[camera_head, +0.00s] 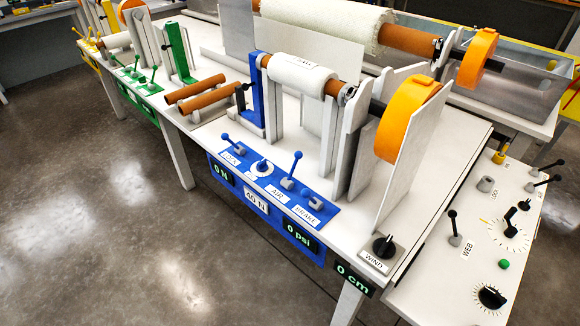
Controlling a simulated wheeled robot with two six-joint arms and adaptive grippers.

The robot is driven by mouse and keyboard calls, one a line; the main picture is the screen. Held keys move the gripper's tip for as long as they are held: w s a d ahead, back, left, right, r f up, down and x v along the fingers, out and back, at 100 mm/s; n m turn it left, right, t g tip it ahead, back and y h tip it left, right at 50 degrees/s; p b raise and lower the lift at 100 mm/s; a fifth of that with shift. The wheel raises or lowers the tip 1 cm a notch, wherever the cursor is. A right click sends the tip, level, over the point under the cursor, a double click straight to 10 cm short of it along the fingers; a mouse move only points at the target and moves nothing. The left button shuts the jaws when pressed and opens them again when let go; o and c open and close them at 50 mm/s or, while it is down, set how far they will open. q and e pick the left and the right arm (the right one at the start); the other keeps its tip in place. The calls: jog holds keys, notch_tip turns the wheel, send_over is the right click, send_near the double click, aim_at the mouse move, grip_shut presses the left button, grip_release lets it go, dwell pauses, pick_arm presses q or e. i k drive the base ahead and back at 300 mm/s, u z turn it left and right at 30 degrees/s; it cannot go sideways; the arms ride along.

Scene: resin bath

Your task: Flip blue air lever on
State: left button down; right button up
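The blue air lever (293,168) stands on the blue control panel (271,196) at the table's front edge, just above the AIR label (277,192). Its stick is nearly upright and leans slightly right, with a round blue knob on top. The blue panel's psi display (299,236) reads 0 psi. Neither of my grippers is in view.
Open floor (120,200) lies in front.

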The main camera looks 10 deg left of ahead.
aim_at(298, 155)
jog(key=k, duration=1.25)
jog(key=u, duration=0.7)
jog(key=i, duration=1.3)
jog(key=z, duration=0.65)
jog(key=i, duration=0.6)
jog(key=z, duration=0.6)
